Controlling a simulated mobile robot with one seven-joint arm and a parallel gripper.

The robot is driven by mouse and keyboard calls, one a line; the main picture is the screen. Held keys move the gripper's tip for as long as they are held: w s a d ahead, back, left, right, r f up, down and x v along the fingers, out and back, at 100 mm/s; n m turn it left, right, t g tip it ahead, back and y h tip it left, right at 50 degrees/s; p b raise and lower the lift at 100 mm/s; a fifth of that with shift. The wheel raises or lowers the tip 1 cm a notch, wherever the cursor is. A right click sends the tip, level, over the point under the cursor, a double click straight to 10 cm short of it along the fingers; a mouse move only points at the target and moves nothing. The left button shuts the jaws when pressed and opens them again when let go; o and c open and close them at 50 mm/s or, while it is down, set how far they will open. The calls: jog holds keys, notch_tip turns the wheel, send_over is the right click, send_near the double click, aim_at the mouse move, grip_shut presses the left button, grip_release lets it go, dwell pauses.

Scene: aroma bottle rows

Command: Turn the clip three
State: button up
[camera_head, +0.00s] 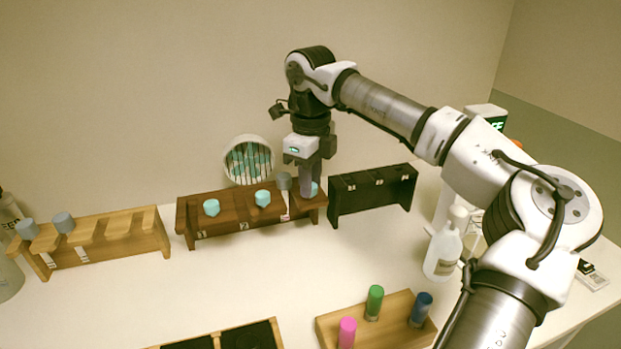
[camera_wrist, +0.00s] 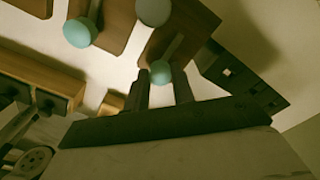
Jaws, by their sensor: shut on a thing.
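A dark brown wooden rack (camera_head: 240,225) with numbered slots stands against the back of the table. Round teal knobs sit along it: one at the left (camera_head: 211,207), one in the middle (camera_head: 262,198) and one at the right end (camera_head: 315,189). My gripper (camera_head: 305,182) points down at the right end and is shut on the right teal knob, which shows between the fingers in the wrist view (camera_wrist: 160,72). The fingers partly hide it in the head view. A grey-capped piece (camera_head: 284,182) stands just left of my gripper.
A black rack (camera_head: 373,195) stands close to the right. A light wooden rack (camera_head: 110,238) with grey-capped pieces is at the left. A white pump bottle (camera_head: 442,253) stands at the right. A wooden block (camera_head: 335,333) holds coloured bottles in front. The middle table is clear.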

jog(key=o, duration=1)
jog(key=shift+r, duration=0.1)
notch_tip(320, 180, up, 14)
jog(key=shift+f+b, duration=0.15)
jog(key=shift+b, duration=0.25)
